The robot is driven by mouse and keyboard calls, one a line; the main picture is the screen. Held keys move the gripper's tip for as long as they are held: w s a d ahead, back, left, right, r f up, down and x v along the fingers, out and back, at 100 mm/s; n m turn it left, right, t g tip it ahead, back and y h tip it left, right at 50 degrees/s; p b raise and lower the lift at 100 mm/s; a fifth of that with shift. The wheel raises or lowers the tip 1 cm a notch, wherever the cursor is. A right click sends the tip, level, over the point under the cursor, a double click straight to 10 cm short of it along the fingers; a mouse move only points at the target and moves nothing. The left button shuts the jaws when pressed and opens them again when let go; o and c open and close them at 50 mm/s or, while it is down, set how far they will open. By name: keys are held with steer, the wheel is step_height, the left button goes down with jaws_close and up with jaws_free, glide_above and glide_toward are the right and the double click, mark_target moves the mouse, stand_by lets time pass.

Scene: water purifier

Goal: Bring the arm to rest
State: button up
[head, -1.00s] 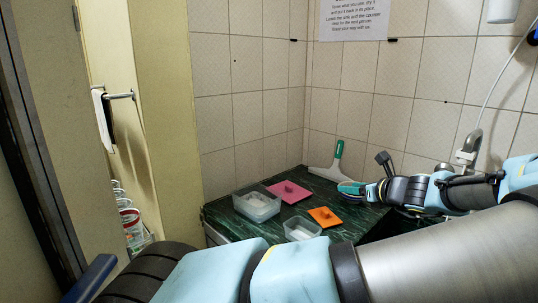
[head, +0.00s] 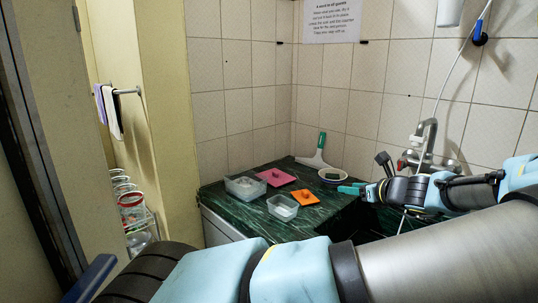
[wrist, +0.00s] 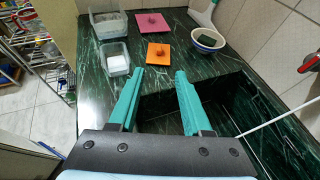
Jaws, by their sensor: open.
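My gripper (wrist: 158,98) is open and empty, with its two teal fingers apart above the front edge of the counter and the dark sink opening. In the head view my gripper (head: 352,190) reaches in from the right, close to the bowl (head: 332,176). The bowl is white with a blue band and something dark green inside; in the wrist view the bowl (wrist: 208,39) sits beyond my right finger, apart from it. My arm stretches across the right side of the head view.
The green marble counter (head: 325,212) holds a larger clear container (head: 245,188), a smaller one (head: 283,208), a pink lid (head: 276,177), an orange lid (head: 305,198) and a squeegee (head: 316,158) by the wall. A faucet (head: 427,140) and white tube stand at right.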

steer(key=s+a+f+n+g+b, duration=0.15)
steer(key=a+f+n+g, duration=0.25)
steer(key=a+f+n, duration=0.45)
steer(key=s+a+f+n+g+b, duration=0.1)
steer(key=s+a+f+n+g, duration=0.3)
steer(key=a, duration=0.8)
steer(key=s+a+r+n+g+h+b, duration=0.1)
steer(key=s+a+r+n+h, duration=0.1)
steer(key=n, duration=0.7)
steer(key=s+a+r+n+g+h+b, duration=0.2)
steer(key=s+a+r+n+h, duration=0.1)
steer(key=s+a+n, duration=0.4)
steer(key=shift+s+a+r+n+b, duration=0.35)
steer(key=shift+r+n, duration=0.4)
steer(key=shift+n, duration=0.3)
